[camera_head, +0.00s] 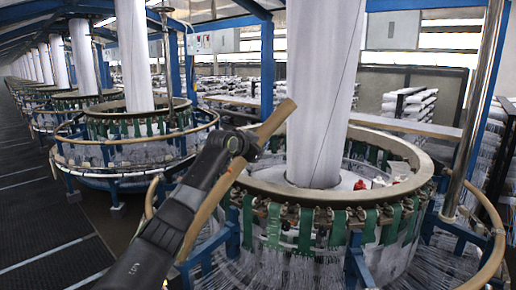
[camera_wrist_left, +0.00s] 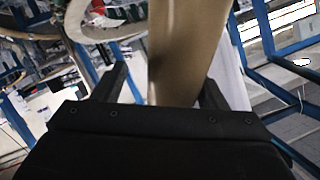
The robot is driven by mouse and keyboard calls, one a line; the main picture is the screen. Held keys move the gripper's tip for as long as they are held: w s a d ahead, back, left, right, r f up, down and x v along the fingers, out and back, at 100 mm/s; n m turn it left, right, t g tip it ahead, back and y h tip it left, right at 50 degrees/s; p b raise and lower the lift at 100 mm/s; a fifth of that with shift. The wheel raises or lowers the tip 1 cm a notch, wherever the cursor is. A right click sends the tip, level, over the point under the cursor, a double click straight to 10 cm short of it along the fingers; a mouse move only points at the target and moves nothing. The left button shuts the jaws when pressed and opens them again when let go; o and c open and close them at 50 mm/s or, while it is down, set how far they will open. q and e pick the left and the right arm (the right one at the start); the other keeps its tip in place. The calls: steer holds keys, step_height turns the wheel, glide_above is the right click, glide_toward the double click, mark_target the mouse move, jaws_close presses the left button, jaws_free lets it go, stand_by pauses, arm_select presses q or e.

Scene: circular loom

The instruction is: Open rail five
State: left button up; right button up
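A tan, curved rail section (camera_head: 207,208) stands raised and tilted, in front of the near loom (camera_head: 345,190). Its upper end is free beside the white fabric column. My left gripper (camera_head: 240,145) is at the upper half of this rail. In the left wrist view the rail (camera_wrist_left: 185,50) runs between the two dark fingers (camera_wrist_left: 162,88). The right finger lies close to the rail's edge, and a gap shows beside the left one. Whether the fingers grip it is unclear. I see no number on the rail. My right gripper is not in view.
Another tan rail (camera_head: 490,262) curves around the loom's right side, beside a metal pole (camera_head: 474,110). White fabric (camera_head: 318,90) rises from the loom's middle. More looms stand in a row behind at left. The dark aisle floor (camera_head: 45,220) is clear.

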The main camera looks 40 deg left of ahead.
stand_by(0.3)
arm_select(q)
steer(key=shift+s+b, duration=0.25)
steer(key=shift+b, duration=0.05)
steer(key=b+v, duration=0.8)
steer(key=v, duration=0.9)
steer(key=shift+b, duration=0.4)
steer(key=shift+w+r, duration=0.1)
steer(key=shift+r, duration=0.05)
